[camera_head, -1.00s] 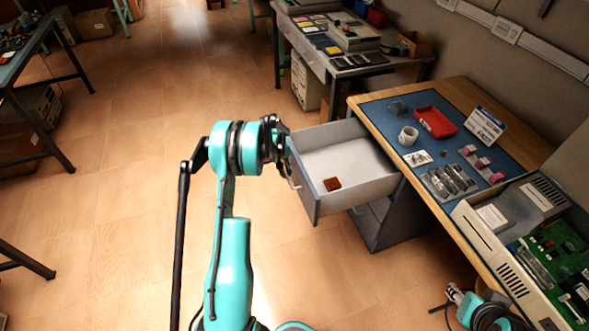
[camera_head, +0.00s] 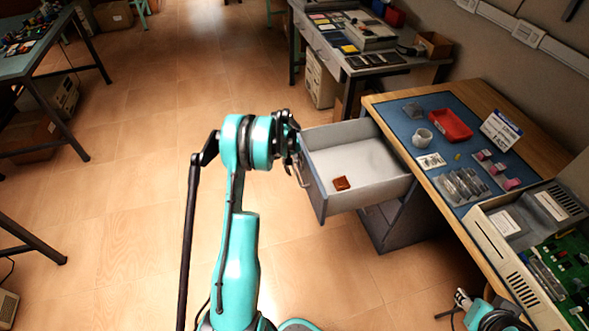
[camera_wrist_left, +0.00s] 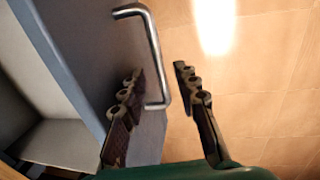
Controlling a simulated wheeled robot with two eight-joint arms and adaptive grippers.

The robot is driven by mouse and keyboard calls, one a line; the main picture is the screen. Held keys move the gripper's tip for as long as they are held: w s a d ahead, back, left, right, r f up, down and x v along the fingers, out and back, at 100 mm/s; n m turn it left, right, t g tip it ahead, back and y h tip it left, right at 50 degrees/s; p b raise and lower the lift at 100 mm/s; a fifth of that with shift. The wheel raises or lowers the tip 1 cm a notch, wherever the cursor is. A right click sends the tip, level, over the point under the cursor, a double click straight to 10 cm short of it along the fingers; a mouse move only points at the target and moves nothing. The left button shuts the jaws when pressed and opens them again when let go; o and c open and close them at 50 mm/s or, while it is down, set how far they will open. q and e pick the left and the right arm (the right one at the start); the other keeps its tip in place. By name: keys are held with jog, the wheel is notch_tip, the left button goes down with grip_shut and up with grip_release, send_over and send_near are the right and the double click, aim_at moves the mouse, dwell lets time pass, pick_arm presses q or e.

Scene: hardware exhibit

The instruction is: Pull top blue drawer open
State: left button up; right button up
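The top drawer (camera_head: 358,164) under the desk stands pulled well out, with its blue-grey front facing left and a pale interior. Its metal bar handle (camera_wrist_left: 153,50) is on the front panel. My left gripper (camera_wrist_left: 164,98) is open at the handle, its two fingers spread apart, one on each side of the bar's near end. In the head view this gripper (camera_head: 290,140) is beside the drawer front and partly covers the handle. My right gripper (camera_head: 461,299) is low at the right, away from the drawer; its finger opening is too small to read.
A small red-brown item (camera_head: 341,183) lies in the drawer. Open tiled floor (camera_head: 140,230) lies left of the drawer.

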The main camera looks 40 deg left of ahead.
pick_arm(q)
notch_tip(320, 180, up, 11)
jog(key=s+a, duration=0.1)
jog(key=shift+s+a+r, duration=0.15)
jog(key=shift+s, duration=0.2)
dwell(0.3)
jog(key=s+d+r+m+t+y, duration=0.1)
jog(key=s+d+r+m, duration=0.1)
jog(key=s+d+r, duration=0.4)
jog(key=s+d+r+m+t, duration=0.1)
jog(key=s+d+r+m, duration=0.15)
jog(key=d+r, duration=0.7)
jog(key=s+d+f+m+t, duration=0.2)
jog(key=s+d+m, duration=0.4)
jog(key=s+d, duration=0.7)
jog(key=shift+s+d+f+t, duration=0.25)
jog(key=shift+s+t, duration=0.45)
jog(key=shift+s, duration=0.35)
